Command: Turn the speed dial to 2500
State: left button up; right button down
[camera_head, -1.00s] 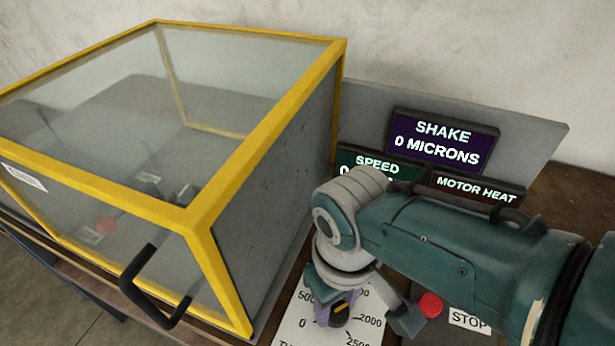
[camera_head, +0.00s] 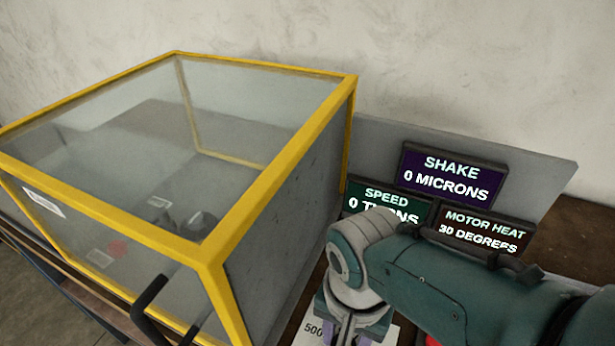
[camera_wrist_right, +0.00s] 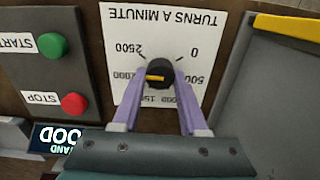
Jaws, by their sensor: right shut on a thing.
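In the right wrist view, which is upside down, the black speed dial (camera_wrist_right: 159,72) sits on a white plate (camera_wrist_right: 122,20) marked TURNS A MINUTE, with numbers from 0 to 2500. The dial has a yellow mark lying almost level in the picture; which end points is hard to tell. My right gripper (camera_wrist_right: 159,76) is shut on the dial, its purple fingers on either side. In the head view my right arm reaches the bottom edge, and the dial is out of frame. The speed display (camera_head: 386,205) is partly covered by my arm and shows 0. My left gripper is not in view.
Green START (camera_wrist_right: 51,45) and red STOP (camera_wrist_right: 74,103) buttons sit beside the plate. The shake display (camera_head: 451,173) reads 0 microns; the motor heat display (camera_head: 483,232) reads 30 degrees. A yellow-framed clear box (camera_head: 262,190) with a black handle (camera_head: 150,312) stands at left.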

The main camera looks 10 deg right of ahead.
jog(key=m, duration=0.6)
jog(key=shift+m, duration=0.4)
dwell(0.4)
jog(key=shift+c, duration=2.2)
grip_release()
jog(key=shift+s, duration=0.1)
notch_tip(320, 180, up, 10)
jog(key=p, duration=0.6)
jog(key=shift+p, duration=0.35)
